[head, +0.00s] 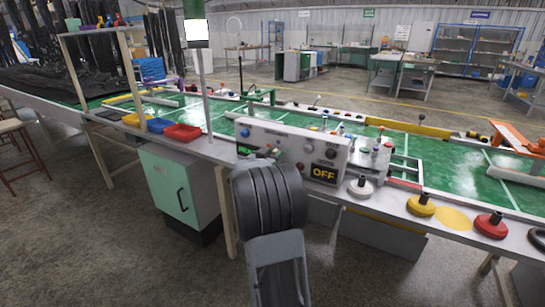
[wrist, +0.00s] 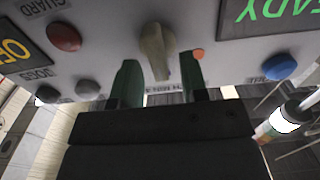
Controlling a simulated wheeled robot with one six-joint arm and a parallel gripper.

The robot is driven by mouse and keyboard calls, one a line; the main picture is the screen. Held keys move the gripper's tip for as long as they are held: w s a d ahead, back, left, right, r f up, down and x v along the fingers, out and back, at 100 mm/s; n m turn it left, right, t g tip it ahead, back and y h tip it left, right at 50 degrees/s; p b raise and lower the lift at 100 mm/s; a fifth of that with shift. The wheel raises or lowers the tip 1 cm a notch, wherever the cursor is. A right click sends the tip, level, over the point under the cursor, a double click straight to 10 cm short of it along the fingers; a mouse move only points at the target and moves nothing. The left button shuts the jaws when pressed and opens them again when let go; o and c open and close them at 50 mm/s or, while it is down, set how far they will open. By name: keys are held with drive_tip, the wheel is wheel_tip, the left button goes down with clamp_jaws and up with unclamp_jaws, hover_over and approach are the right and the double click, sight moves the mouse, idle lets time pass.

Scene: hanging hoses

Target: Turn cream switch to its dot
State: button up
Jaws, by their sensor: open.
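The cream switch (wrist: 156,48) is a pointed knob on a light panel (head: 290,135). In the wrist view its long body runs nearly straight down the picture, leaning slightly. A small orange dot (wrist: 198,53) is on the panel to the right of the knob. My gripper (wrist: 160,68) is open, with one green finger on each side of the knob's lower part. I see gaps beside the knob, but cannot tell how deep the fingers reach. The right finger is just below the dot. In the head view my arm hides the gripper.
A red button (wrist: 64,37), two grey buttons (wrist: 88,89) and a blue button (wrist: 279,67) surround the switch. A green READY display (head: 245,149) and a yellow OFF display (head: 324,174) are on the panel. Red and blue bins (head: 183,132) stand left on the bench.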

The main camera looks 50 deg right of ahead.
clamp_jaws()
drive_tip(key=shift+m, duration=0.3)
drive_tip(key=m+b, duration=0.1)
drive_tip(key=m, duration=0.1)
drive_tip(key=m+b, duration=0.1)
drive_tip(key=m, duration=0.1)
drive_tip(key=m+b, duration=0.1)
drive_tip(key=shift+s+f+m, duration=0.25)
drive_tip(key=shift+s+m, duration=0.1)
drive_tip(key=shift+m, duration=0.05)
drive_tip(key=m+b, duration=0.4)
drive_tip(key=m, duration=0.1)
drive_tip(key=shift+s+d+f, duration=0.1)
drive_tip(key=shift+s+f, duration=0.05)
drive_tip(key=shift+s, duration=0.05)
drive_tip(key=shift+m, duration=0.4)
unclamp_jaws()
drive_tip(key=p+v, duration=0.3)
drive_tip(key=v, duration=1)
drive_tip(key=shift+a, duration=0.4)
